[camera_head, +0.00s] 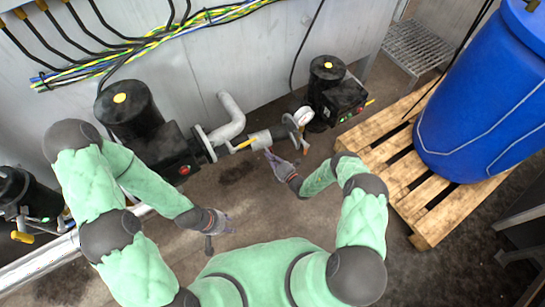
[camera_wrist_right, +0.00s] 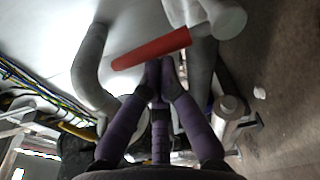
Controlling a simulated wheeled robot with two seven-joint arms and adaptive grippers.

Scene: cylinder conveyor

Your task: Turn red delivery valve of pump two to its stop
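In the right wrist view, a red valve handle (camera_wrist_right: 150,48) lies slanted beside a white pipe fitting (camera_wrist_right: 225,18). My right gripper (camera_wrist_right: 160,63) has its fingertips close together just below the handle; I cannot tell whether they touch it. Nothing shows between the fingers. In the head view my right gripper (camera_head: 268,153) is at the pipe (camera_head: 261,139) between two black pumps (camera_head: 130,108) (camera_head: 326,82); the red handle cannot be made out there. My left gripper (camera_head: 226,228) is open and empty above the floor.
A round gauge (camera_head: 303,115) and a yellow handle (camera_head: 243,145) are on the pipework. A wooden pallet (camera_head: 432,215) with a blue drum (camera_head: 480,105) stands at right. Another black pump (camera_head: 15,190) is at far left. The floor between is clear.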

